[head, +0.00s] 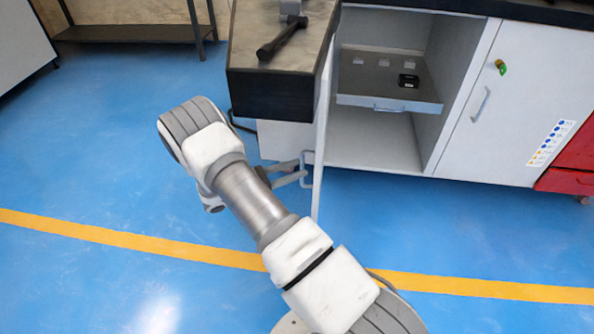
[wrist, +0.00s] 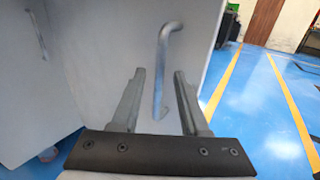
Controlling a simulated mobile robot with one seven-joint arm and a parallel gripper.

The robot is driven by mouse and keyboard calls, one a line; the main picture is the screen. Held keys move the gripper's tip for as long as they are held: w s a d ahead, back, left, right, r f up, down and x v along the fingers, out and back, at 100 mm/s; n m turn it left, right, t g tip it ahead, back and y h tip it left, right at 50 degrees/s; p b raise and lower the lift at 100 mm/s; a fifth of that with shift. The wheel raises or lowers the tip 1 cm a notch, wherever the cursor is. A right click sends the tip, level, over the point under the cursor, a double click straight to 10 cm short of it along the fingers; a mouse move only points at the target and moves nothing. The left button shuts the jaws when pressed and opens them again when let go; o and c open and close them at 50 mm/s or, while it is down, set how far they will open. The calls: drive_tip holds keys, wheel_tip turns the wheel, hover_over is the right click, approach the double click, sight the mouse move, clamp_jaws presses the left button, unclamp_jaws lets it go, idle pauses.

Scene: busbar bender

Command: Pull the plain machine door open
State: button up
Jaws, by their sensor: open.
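The plain machine door (head: 319,150) stands swung wide open, seen nearly edge-on in the head view, with the compartment behind it exposed. In the wrist view its pale inner or outer face (wrist: 105,50) fills the middle. Its bar handle (wrist: 160,85) runs upright between my fingers, with a clear gap on each side; in the head view the handle (head: 306,168) juts from the door's left side. My gripper (wrist: 160,76) is open, its fingers straddling the handle's line; I cannot tell how deep the handle sits between them. In the head view my gripper (head: 288,176) is partly hidden by my arm.
A pull-out shelf (head: 375,98) with a small black item (head: 408,81) sits inside the compartment. Right of it is a closed door (head: 515,90) with stickers and a handle. A dark worktop (head: 270,95) overhangs near my arm. The blue floor (head: 90,170) is clear.

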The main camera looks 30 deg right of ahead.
drive_tip(key=shift+d, duration=0.5)
clamp_jaws()
idle(1.2)
